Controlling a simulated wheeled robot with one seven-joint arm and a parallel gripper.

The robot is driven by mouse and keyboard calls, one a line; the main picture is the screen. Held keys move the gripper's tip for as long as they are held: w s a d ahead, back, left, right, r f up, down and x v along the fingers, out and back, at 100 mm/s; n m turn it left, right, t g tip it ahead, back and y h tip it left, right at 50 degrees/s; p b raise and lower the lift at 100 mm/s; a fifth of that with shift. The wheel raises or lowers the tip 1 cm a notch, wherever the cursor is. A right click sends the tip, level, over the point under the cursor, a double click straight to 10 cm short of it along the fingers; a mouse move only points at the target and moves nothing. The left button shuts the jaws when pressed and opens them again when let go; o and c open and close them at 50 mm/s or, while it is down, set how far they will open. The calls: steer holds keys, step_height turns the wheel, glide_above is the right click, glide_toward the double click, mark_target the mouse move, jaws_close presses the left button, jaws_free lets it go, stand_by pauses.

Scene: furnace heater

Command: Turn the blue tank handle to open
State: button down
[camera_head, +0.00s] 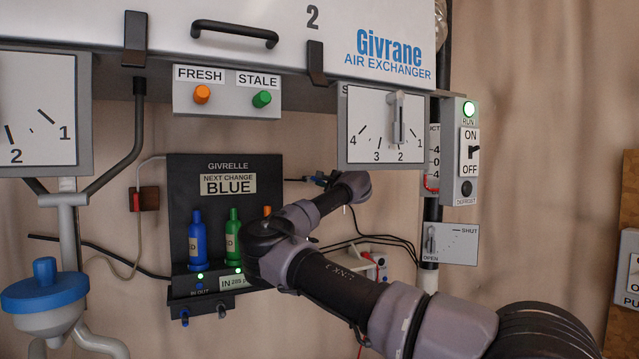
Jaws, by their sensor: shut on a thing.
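A dark rack (176,200) labelled GIVRELLE, "NEXT CHANGE BLUE", holds a blue tank (196,240), a green tank (234,238) and an orange tank (267,211), mostly hidden by my arm. Two small dark handles, one below the blue tank (184,316) and one to its right (222,310), hang under the rack. My arm folds back past the rack's right side. My gripper (318,180) seems to be the small dark part left of my wrist, shut on a small blue piece there. Its fingers are too small and partly hidden to make out clearly.
A white air exchanger (270,60) with FRESH and STALE knobs hangs above. A dial box (370,150) is just above my wrist. A blue-lidded funnel (45,290) stands at left. Black cables (380,238) run along the wall behind my arm.

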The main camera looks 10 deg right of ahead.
steer(key=shift+n, duration=0.5)
steer(key=n, duration=0.3)
steer(key=shift+n, duration=0.3)
steer(key=c, duration=1.3)
jaws_free()
steer(key=shift+n, duration=0.3)
steer(key=o, duration=0.6)
steer(key=shift+v, duration=3.55)
